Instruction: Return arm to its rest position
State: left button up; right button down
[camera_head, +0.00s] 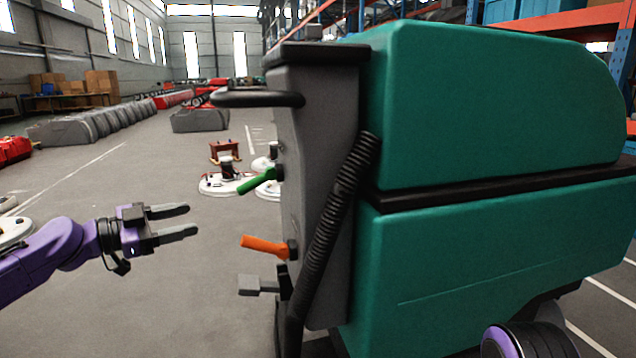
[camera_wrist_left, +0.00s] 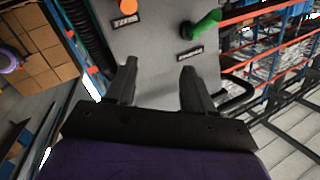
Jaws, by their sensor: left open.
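My left arm (camera_head: 58,258) is purple and comes in from the left in the head view. Its gripper (camera_head: 185,220) is open and empty, pointing right toward the scrubber's grey rear panel (camera_head: 312,190), with a clear gap between. The left wrist view shows the two dark fingers (camera_wrist_left: 157,88) apart with nothing between them. The teal scrubber (camera_head: 490,110) fills the right half. A green handle (camera_head: 258,181) and an orange handle (camera_head: 264,246) stick out from its panel. In the wrist view the green handle (camera_wrist_left: 205,24) and part of the orange one (camera_wrist_left: 126,6) show beyond the fingers.
A grey pedal (camera_head: 257,286) and a black bar (camera_head: 257,98) project from the scrubber, and a ribbed hose (camera_head: 338,200) runs down its side. White round machines (camera_head: 222,184) stand behind. The floor around my left gripper is open.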

pick_arm(q)
jog(key=w+d+f+n+t+y, duration=0.1)
jog(key=d+f+n+y, duration=0.35)
jog(key=f+n, duration=0.6)
jog(key=d+f+n+y, duration=0.3)
jog(key=d+f+n, duration=0.3)
jog(key=f+n, duration=0.4)
jog(key=s+d+f+n+g+y, duration=0.2)
jog(key=s+f, duration=0.5)
jog(key=f, duration=0.6)
jog(key=s+a+f+n+g+y, duration=0.1)
jog(key=s+a+f+g+y, duration=0.1)
jog(key=s+f, duration=0.6)
jog(key=s+a+f+n+g+y, duration=0.1)
jog(key=s+a+f+n+y, duration=0.1)
jog(key=s+f, duration=0.5)
jog(key=s+a+f+m+g+y, duration=0.15)
jog(key=s+a, duration=0.35)
jog(key=s, duration=0.5)
jog(key=s+a+m+g+y, duration=0.2)
jog(key=s+a, duration=0.3)
jog(key=s, duration=0.5)
notch_tip(320, 180, up, 34)
jog(key=p, duration=3.4)
jog(key=shift+w+a+f, duration=0.15)
jog(key=shift+a+f, duration=0.05)
jog(key=shift+f, duration=0.05)
